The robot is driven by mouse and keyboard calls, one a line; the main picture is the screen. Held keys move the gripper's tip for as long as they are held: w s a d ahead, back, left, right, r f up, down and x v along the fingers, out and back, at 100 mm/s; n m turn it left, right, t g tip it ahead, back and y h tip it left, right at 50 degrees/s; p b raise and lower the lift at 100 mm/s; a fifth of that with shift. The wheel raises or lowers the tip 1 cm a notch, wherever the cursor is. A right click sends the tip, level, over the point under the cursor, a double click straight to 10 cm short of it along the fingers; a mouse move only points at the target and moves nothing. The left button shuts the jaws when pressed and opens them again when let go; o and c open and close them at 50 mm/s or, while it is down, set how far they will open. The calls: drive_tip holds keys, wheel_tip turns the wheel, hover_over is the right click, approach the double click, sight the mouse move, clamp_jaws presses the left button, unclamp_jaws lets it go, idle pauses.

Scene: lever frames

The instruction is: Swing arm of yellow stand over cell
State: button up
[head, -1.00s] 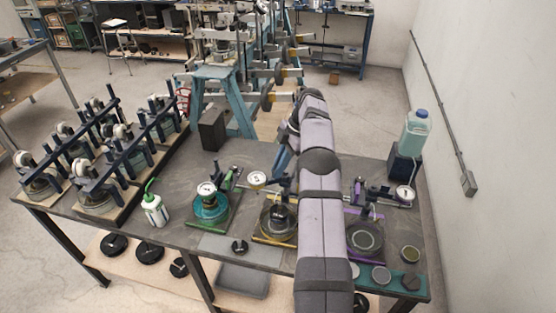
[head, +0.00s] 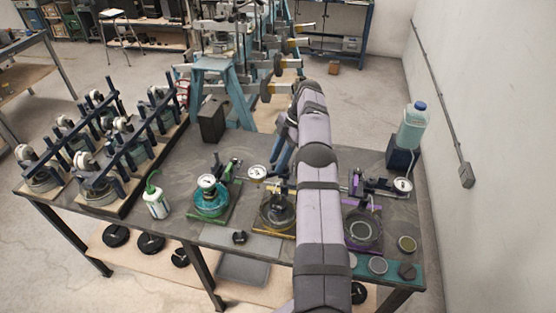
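The yellow stand (head: 262,229) is on the dark bench, left of my arm, its base partly hidden by that arm. A dark round cell (head: 277,213) with a brass-coloured top sits on it. The stand's arm is mostly hidden; a white dial gauge (head: 257,172) shows behind and left of the cell, not above it. My grey arm crosses the view from the bottom edge, and its far end bends down behind the stand. My gripper is hidden or cannot be told from the dark blue parts there, so its opening and any contact are unclear.
A green stand (head: 232,210) with its gauge over its cell is to the left. A purple stand (head: 376,213) is right of my arm, its gauge (head: 403,185) swung aside.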

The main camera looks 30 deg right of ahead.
drive_tip(key=shift+w+f+m+b, duration=0.15)
drive_tip(key=shift+m+b, duration=0.15)
drive_tip(key=shift+b, duration=0.5)
